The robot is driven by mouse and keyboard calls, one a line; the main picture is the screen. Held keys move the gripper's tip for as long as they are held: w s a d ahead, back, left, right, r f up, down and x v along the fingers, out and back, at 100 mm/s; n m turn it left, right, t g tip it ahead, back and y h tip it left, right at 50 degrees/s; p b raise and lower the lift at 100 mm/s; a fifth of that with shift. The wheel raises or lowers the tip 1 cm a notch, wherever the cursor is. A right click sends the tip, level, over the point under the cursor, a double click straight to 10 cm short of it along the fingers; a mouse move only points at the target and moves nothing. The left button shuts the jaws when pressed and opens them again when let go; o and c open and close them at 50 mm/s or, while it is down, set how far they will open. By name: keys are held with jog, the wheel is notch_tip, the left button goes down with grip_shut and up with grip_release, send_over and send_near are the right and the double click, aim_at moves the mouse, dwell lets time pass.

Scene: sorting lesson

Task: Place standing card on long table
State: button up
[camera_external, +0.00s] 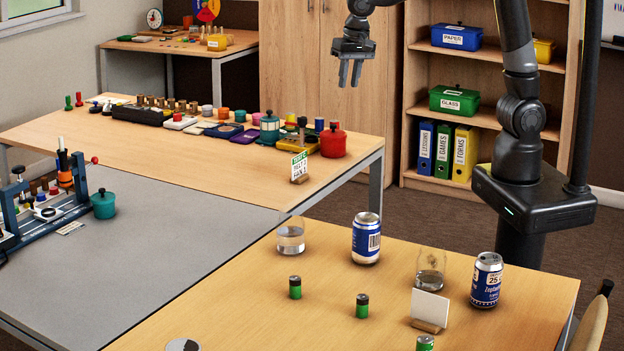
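A white standing card (430,307) is upright in a small wooden holder on the near wooden table, at the front right. Its visible face is blank. Another standing card (299,166), with a green band and dark print, stands near the front edge of the long wooden table (215,155) at the back left. My gripper (350,84) hangs high at the top centre, fingers down. A narrow gap shows between its fingers, and they hold nothing. It is well above and apart from both cards.
Around the blank card are a blue can (486,280), a clear glass (431,270) and green batteries (362,305). Another can (366,238) and glass (291,236) stand further left. A red pot (333,141) and many small items line the long table's back; its front left is clear.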

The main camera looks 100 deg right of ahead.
jog(key=s+a+r+n+t, duration=0.1)
jog(key=s+a+n+t, duration=0.1)
jog(key=s+a+n, duration=0.5)
jog(key=s+a+r+n+t, duration=0.2)
jog(key=s+a+n, duration=0.4)
jog(key=s, duration=0.9)
jog(key=shift+a+n+y, duration=0.4)
jog(key=shift+n, duration=0.5)
